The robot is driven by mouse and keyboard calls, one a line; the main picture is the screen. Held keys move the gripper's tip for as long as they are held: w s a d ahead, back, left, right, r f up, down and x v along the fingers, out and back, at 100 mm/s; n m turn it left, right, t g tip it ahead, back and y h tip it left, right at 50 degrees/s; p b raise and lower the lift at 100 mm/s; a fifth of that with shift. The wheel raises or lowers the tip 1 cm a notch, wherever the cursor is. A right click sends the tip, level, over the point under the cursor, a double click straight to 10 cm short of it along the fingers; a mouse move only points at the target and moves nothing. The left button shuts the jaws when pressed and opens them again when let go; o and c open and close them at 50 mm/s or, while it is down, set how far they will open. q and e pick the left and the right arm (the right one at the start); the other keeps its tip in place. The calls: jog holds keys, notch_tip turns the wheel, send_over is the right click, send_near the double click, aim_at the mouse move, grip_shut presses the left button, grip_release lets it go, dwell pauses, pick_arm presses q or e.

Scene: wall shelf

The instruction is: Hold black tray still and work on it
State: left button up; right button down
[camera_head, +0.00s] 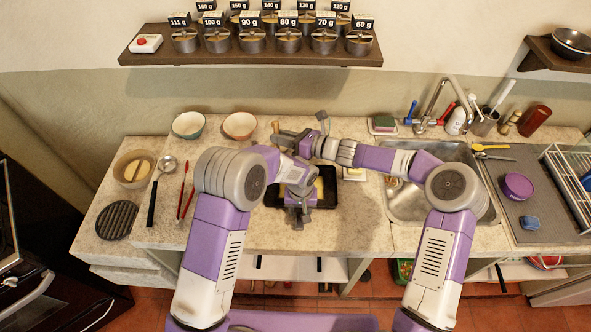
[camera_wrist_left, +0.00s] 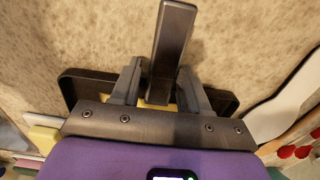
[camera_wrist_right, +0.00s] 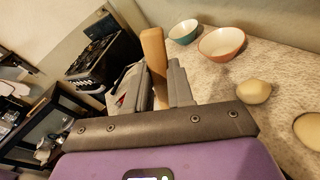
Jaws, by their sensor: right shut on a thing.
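The black tray (camera_head: 327,200) lies on the counter in the middle of the head view, with something yellow (camera_head: 319,184) in it. My left gripper (camera_head: 300,205) is over the tray's left part. In the left wrist view, the tray (camera_wrist_left: 85,82) shows behind both fingers, which stand apart. A dark bar (camera_wrist_left: 172,45) rises between them; I cannot tell what it belongs to. My right gripper (camera_head: 285,138) is behind the tray, shut on a wooden handle (camera_wrist_right: 153,55). The handle's upper end shows in the head view (camera_head: 275,127). My arms hide part of the tray.
Two bowls (camera_head: 188,125) (camera_head: 239,126) stand behind to the left. A ladle (camera_head: 152,205), red tongs (camera_head: 185,190) and a round black grate (camera_head: 117,221) lie at left. The sink (camera_head: 410,205) is at right. The counter in front of the tray is clear.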

pick_arm(q)
jog(key=shift+o, duration=1.2)
notch_tip(320, 180, up, 8)
jog(key=shift+f, duration=0.2)
jog(key=shift+s, duration=0.1)
